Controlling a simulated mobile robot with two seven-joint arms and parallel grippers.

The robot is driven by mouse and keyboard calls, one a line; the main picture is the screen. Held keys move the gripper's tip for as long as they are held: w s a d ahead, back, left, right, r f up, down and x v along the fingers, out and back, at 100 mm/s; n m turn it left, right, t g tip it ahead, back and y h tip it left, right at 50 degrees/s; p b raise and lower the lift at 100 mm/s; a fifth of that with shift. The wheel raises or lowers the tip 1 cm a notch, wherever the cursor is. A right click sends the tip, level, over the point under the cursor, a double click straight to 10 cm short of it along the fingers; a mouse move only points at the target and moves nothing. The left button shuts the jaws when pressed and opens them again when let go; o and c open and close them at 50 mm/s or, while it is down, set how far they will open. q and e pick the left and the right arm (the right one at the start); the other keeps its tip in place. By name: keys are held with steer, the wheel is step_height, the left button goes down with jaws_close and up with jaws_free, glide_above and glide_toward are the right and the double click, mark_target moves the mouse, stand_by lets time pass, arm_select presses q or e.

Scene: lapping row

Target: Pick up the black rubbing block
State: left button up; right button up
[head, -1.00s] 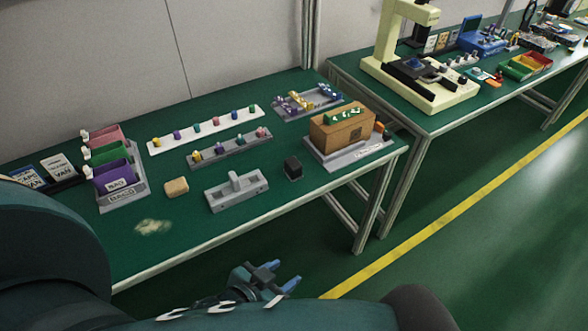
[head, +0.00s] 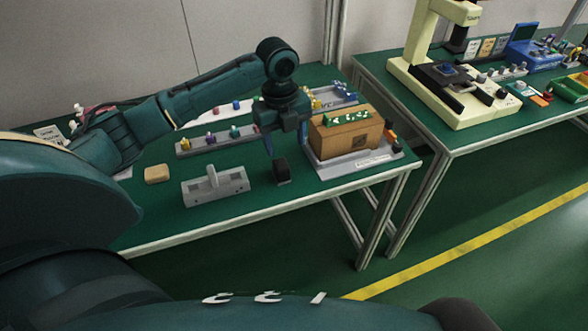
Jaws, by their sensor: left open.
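The black rubbing block (head: 282,171) is a small dark block standing on the green bench top, between a grey fixture with an upright handle (head: 215,187) and the wooden box. My left gripper (head: 287,150) points down just above and behind it in the head view. It is open, with one blue finger showing to the left of the block's top. I see no contact with the block. My right gripper is not in view.
A wooden box (head: 345,137) on a grey tray (head: 360,164) stands close right of my gripper. A tan block (head: 157,174) lies left. A grey rack with coloured knobs (head: 196,146) is behind. A cream machine (head: 455,95) stands on the second bench.

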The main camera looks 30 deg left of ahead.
mark_target(281, 164)
arm_select(q)
steer(key=shift+m, duration=0.4)
steer(key=f, duration=0.1)
steer(key=a+f, duration=0.1)
steer(key=f, duration=0.2)
steer(key=shift+w+a+f, duration=0.1)
steer(key=shift+a+f, duration=0.15)
steer(key=shift+a, duration=0.15)
steer(key=shift+w+f+b, duration=0.2)
steer(key=shift+f+b, duration=0.1)
steer(key=shift+f, duration=2.8)
steer(key=c, duration=1.1)
steer(key=shift+r, duration=0.1)
